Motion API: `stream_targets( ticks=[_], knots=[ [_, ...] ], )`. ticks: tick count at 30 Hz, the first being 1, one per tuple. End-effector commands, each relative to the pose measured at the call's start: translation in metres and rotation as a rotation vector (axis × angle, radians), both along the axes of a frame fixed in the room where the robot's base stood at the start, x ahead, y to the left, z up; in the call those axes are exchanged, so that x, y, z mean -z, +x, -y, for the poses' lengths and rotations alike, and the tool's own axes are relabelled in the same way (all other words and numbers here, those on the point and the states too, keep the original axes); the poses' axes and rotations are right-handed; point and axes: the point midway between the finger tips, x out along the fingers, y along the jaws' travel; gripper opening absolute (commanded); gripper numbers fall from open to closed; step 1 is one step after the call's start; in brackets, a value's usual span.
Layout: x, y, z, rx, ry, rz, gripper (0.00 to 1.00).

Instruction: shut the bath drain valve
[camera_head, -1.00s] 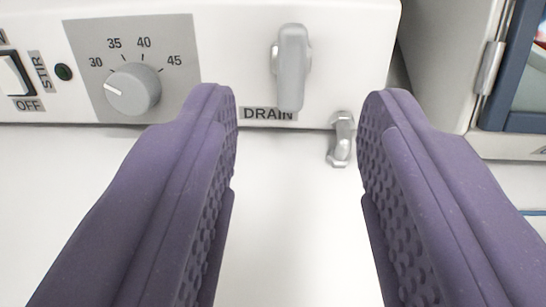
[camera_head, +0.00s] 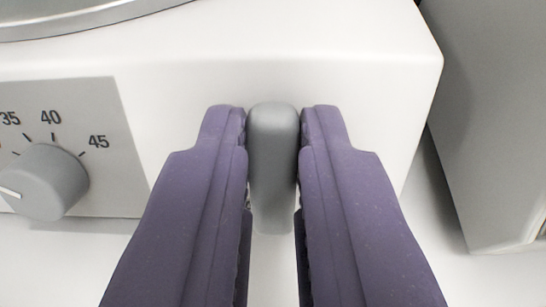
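The drain valve handle (camera_head: 272,150) is a grey, rounded lever on the front of the white bath unit (camera_head: 375,140). It hangs upright, with its long end pointing down. My gripper (camera_head: 273,125) has its two purple fingers on the left and right sides of the handle, and they appear to touch it. My gripper is shut on the handle. The fingers cover part of the handle's sides, and the DRAIN label and the spout below it are not visible.
A grey temperature dial (camera_head: 45,182) with a numbered scale sits left of the handle. A round metal rim (camera_head: 80,22) is on top of the unit at upper left. Another grey-white device (camera_head: 500,130) stands at the right, across a narrow gap.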

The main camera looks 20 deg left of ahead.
Motion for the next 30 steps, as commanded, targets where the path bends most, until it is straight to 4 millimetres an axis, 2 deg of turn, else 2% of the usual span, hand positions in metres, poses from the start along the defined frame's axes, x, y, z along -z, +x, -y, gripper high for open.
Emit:
stream_targets(
  ticks=[14, 30],
  knots=[
    [-0.0010, 0.0000, 0.0012, 0.039, 0.070, -0.023, 0.00],
    [0.0005, 0.0006, 0.0061, 0.255, 0.459, -0.150, 0.00]
  ],
)
